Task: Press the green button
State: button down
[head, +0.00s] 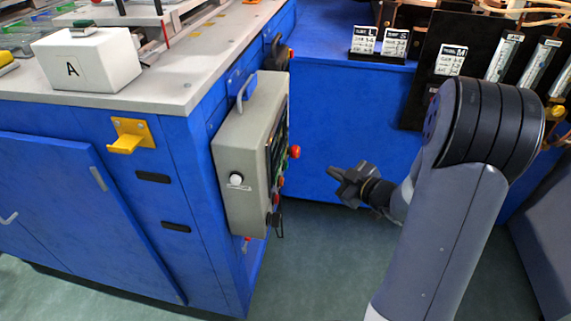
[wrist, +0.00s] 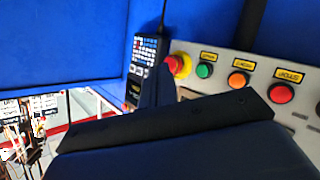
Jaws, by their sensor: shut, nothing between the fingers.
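The green button (wrist: 204,70) shows in the wrist view on the grey panel of a control box (head: 240,165). It sits between a red emergency stop knob on yellow (wrist: 180,65) and an orange button (wrist: 237,79). My gripper (head: 342,182) is shut and empty, to the right of the box with a visible gap. In the wrist view its dark finger (wrist: 157,88) rises left of the button and appears apart from it.
A red stop button (wrist: 281,93) is beside the orange one. A dark keypad (wrist: 145,55) lies left of the knob. The box hangs on a blue cabinet (head: 90,200). A blue bench (head: 340,130) stands behind my gripper, with a black rack (head: 455,60) at the right.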

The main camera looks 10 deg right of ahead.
aim_at(286, 166)
jog(key=w+a+b, duration=0.2)
jog(key=a, duration=0.6)
jog(key=shift+w+a, duration=0.2)
jog(key=shift+w, duration=0.15)
jog(key=shift+a+b, duration=0.15)
jog(key=shift+b, duration=0.15)
dwell(1.7)
jog(key=shift+w+a, duration=0.15)
jog(key=shift+a, duration=0.1)
